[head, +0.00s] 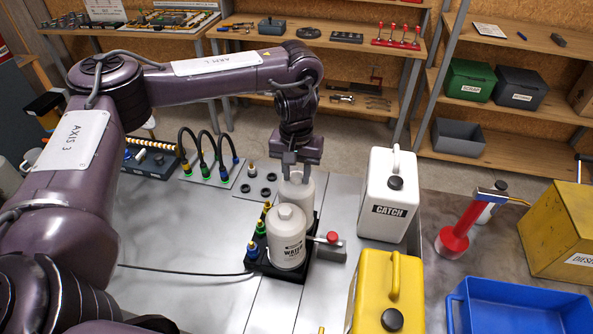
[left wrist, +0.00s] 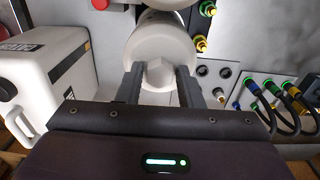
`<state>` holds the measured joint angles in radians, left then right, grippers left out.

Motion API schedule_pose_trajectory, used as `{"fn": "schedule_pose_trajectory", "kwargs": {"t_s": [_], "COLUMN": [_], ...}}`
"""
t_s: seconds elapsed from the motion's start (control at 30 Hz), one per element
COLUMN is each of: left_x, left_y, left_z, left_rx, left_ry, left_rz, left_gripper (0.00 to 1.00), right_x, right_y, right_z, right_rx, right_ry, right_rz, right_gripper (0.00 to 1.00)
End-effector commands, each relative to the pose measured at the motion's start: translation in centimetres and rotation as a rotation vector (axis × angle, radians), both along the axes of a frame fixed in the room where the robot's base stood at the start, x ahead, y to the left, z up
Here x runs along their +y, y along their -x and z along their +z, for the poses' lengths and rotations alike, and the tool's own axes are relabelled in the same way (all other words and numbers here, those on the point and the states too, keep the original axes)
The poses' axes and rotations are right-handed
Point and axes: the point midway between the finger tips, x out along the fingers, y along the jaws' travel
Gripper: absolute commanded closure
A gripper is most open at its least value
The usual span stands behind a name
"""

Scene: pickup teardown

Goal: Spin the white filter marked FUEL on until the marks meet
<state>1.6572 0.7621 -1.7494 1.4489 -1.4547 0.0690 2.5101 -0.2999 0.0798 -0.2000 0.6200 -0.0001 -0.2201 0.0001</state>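A white filter (head: 297,190) stands on the black base (head: 262,262), behind a front white filter (head: 288,245) labelled WATER. No FUEL marking on the rear filter is visible; its front is mostly hidden by the WATER filter. My left gripper (head: 299,172) is right above the rear filter, pointing down, its fingers straddling the top. In the left wrist view, the hex knob (left wrist: 160,73) of the filter lies between the two fingers, with what looks like a narrow gap on each side. Alignment marks cannot be seen. My right gripper is out of view.
A white CATCH jug (head: 388,205) stands close to the right, and a yellow jug (head: 385,285) in front of it. A red-knobbed valve (head: 331,245) adjoins the base. Hose couplings (head: 205,170) stand at the left. A blue bin (head: 520,308) is at the right.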

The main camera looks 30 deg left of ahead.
Motion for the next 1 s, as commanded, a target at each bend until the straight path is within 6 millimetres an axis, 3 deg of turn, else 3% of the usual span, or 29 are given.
{"fn": "schedule_pose_trajectory", "kwargs": {"t_s": [1.0], "left_x": [-0.1], "left_y": [0.3], "left_z": [-2.3], "left_rx": [0.01], "left_ry": [0.002], "left_rz": [-0.003], "left_gripper": [0.67], "right_x": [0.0], "right_y": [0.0], "right_z": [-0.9], "right_rx": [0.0], "right_ry": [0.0], "right_rz": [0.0], "right_gripper": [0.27]}}
